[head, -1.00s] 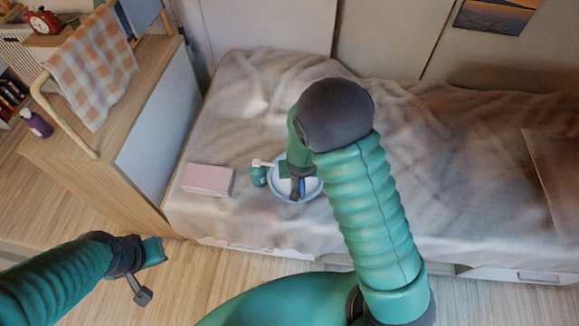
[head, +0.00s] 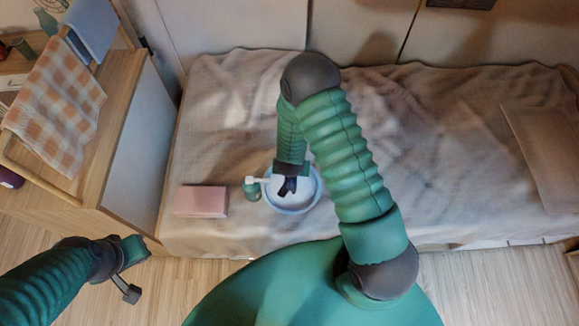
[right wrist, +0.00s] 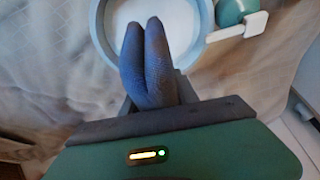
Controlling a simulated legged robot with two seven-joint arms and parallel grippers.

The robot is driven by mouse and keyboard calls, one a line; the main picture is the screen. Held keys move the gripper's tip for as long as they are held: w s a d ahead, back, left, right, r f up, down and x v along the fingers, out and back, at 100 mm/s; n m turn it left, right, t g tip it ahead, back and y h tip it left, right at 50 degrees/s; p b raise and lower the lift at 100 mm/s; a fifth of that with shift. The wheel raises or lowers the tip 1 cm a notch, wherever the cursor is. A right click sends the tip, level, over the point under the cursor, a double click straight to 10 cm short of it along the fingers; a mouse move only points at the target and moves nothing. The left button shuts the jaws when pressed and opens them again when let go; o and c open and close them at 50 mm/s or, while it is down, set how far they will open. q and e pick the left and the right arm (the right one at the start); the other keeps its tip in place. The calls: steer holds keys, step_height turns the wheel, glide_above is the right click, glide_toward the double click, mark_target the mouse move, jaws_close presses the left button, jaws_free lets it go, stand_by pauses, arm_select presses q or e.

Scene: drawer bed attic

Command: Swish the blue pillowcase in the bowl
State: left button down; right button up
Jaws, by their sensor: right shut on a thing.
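A round bowl (head: 316,203) with a light blue rim and white inside stands on the bed near its front edge. It also shows at the top of the right wrist view (right wrist: 101,38). My right gripper (head: 288,187) points down over the bowl. It is shut on a bunched, dark blue cloth (right wrist: 148,62), which looks like the blue pillowcase. The cloth's end lies over the bowl's inside; whether it touches the bottom I cannot tell. My left gripper (head: 134,272) hangs at the lower left, away from the bowl. Its finger gap is not clear.
A teal bottle (head: 252,191) with a white pump stands against the bowl's left side. A pink box (head: 201,201) lies further left. A wooden cabinet (head: 110,165) with a checked cloth (head: 58,115) and a light blue cloth (head: 93,27) stands left.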

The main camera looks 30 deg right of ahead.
steer(key=shift+s+f+b, duration=0.1)
steer(key=shift+f+b, duration=0.45)
steer(key=shift+f, duration=0.1)
step_height(320, 180, down, 13)
steer(key=b, duration=1)
steer(key=shift+f+b, duration=0.2)
steer(key=shift+b, duration=0.15)
steer(key=shift+w+a+r, duration=0.1)
steer(key=shift+w+a, duration=0.25)
steer(key=shift+a, duration=0.1)
steer(key=shift+s+d, duration=0.2)
steer(key=shift+d, duration=0.1)
steer(key=shift+s+d, duration=0.35)
steer(key=shift+d, duration=0.25)
steer(key=shift+w+a+p, duration=0.25)
steer(key=shift+a+p, duration=0.05)
steer(key=shift+a, duration=0.1)
